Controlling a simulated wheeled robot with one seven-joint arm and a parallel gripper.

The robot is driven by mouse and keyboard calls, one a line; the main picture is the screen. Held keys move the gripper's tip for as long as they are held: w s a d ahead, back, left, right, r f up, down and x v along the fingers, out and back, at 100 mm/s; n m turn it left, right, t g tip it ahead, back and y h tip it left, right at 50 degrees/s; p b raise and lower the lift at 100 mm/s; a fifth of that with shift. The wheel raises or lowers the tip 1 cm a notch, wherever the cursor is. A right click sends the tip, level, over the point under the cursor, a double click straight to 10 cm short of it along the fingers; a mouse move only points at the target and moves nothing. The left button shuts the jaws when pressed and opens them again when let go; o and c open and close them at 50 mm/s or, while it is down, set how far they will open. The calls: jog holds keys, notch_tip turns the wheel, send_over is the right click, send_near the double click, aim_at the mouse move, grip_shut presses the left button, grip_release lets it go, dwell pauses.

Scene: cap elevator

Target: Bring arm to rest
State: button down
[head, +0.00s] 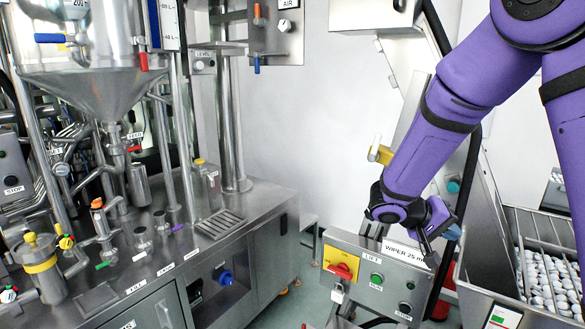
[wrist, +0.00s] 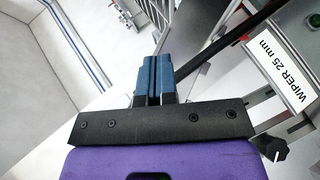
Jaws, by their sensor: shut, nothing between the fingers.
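My purple arm (head: 430,140) reaches down from the upper right in the head view, bent at the black wrist joint. My gripper (head: 452,232) hangs at its end, just above and behind the control box labelled "WIPER 25 mm" (head: 375,275). In the wrist view my gripper (wrist: 153,62) shows two blue fingers side by side, closed together with nothing between them. The label plate (wrist: 293,75) appears to the right of the fingers there. In the head view the fingertips are small and partly hidden by the hand.
A steel bench (head: 210,245) with a hopper (head: 95,60), pipes and valves fills the left. A metal bin (head: 505,280) of white caps stands at the right. A dark cable (head: 470,175) runs close to the hand. Open space before the white wall (head: 300,120) lies left of the arm.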

jog(key=s+a+r+n+t+y, duration=0.1)
jog(key=s+r+y, duration=0.5)
jog(key=s, duration=0.6)
jog(key=s+a+r+n+t+y, duration=0.1)
jog(key=s+a+r+t+y, duration=0.2)
jog(key=s+r+y, duration=0.3)
jog(key=shift+s+a+r+n+t+y, duration=0.5)
jog(key=shift+s+r, duration=1.55)
jog(key=shift+s, duration=1.6)
